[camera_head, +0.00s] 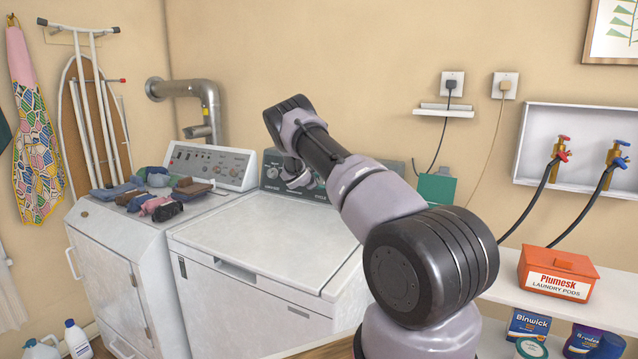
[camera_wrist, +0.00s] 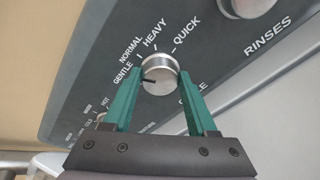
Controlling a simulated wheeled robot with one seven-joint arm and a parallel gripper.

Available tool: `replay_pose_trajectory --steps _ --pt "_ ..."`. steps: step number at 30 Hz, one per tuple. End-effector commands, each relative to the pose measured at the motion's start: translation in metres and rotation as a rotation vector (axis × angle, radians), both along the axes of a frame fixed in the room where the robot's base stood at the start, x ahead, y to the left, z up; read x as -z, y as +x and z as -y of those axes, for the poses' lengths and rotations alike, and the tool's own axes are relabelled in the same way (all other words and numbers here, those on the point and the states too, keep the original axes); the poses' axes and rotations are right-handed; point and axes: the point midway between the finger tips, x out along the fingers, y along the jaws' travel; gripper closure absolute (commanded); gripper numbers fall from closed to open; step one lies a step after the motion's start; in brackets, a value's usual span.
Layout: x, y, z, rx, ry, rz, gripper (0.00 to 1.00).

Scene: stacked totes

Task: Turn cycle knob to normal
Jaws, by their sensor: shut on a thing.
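The cycle knob (camera_wrist: 159,70) is a round silver dial on a dark console panel (camera_wrist: 85,75) in the wrist view. GENTLE, NORMAL, HEAVY and QUICK are printed in an arc around its left and upper side. A dark mark on the knob points left, near the GENTLE side; its exact setting is hard to tell. My gripper (camera_wrist: 158,78) has green fingers on both sides of the knob and is shut on it. In the head view my gripper (camera_head: 300,181) is at the console (camera_head: 273,171) of the right-hand white washer (camera_head: 265,250); the knob is hidden there.
Another knob (camera_wrist: 245,5) is near RINSES. A small knob (camera_wrist: 101,117) is partly behind the left finger. The left machine (camera_head: 110,240) has folded clothes on top. A shelf with a red Plumesk box (camera_head: 556,274) stands at right. The washer lid is clear.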

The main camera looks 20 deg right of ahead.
Motion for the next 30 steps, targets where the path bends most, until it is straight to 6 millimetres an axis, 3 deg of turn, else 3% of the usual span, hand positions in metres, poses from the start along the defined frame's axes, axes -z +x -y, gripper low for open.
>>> replay_pose_trajectory --steps 15,30 --pt "0.0023 -0.0016 0.0004 0.092 0.209 0.267 0.98" --pt "0.0024 -0.0017 0.0005 0.111 0.254 0.324 0.98"
